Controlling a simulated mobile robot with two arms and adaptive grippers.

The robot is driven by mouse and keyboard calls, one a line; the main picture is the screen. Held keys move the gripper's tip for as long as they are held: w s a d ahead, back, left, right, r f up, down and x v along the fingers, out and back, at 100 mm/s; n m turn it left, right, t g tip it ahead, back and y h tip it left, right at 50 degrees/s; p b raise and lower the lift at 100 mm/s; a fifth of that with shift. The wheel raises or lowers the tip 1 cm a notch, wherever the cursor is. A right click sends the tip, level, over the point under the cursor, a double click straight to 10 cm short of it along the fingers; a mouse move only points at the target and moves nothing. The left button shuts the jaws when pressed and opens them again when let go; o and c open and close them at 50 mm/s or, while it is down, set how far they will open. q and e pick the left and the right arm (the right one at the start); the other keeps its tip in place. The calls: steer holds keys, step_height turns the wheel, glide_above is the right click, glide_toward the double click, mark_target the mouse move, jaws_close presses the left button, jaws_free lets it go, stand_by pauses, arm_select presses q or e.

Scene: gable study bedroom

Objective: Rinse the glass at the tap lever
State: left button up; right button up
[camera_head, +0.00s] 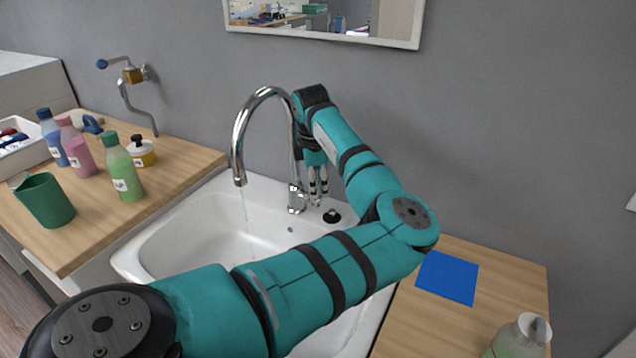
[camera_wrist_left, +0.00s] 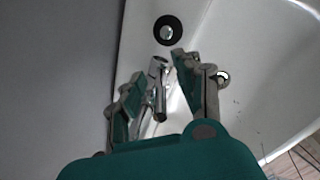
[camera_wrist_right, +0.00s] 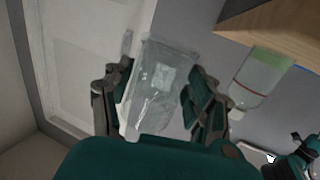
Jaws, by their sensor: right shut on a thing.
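The chrome tap (camera_head: 238,150) stands at the back of the white sink (camera_head: 185,225), its spout over the basin. A faint thin line, perhaps water, hangs below the spout. My left gripper (camera_head: 318,190) points down just right of the tap's base. In the left wrist view its fingers (camera_wrist_left: 155,85) are apart, with chrome tap parts (camera_wrist_left: 158,68) between them; contact cannot be told. In the right wrist view my right gripper (camera_wrist_right: 158,78) is shut on a clear glass (camera_wrist_right: 150,108). The glass and right gripper are not visible in the head view.
The left counter holds a green cup (camera_head: 45,202), several bottles (camera_head: 122,172) and a white tray (camera_head: 22,150). A wall tap (camera_head: 132,76) is behind. The right counter has a blue mat (camera_head: 447,278) and a bottle (camera_head: 515,342). My left arm crosses over the sink.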

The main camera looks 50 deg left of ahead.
arm_select(q)
step_height(320, 180, up, 12)
steer(key=s, duration=0.1)
steer(key=shift+s+d, duration=0.4)
steer(key=shift+f, duration=0.1)
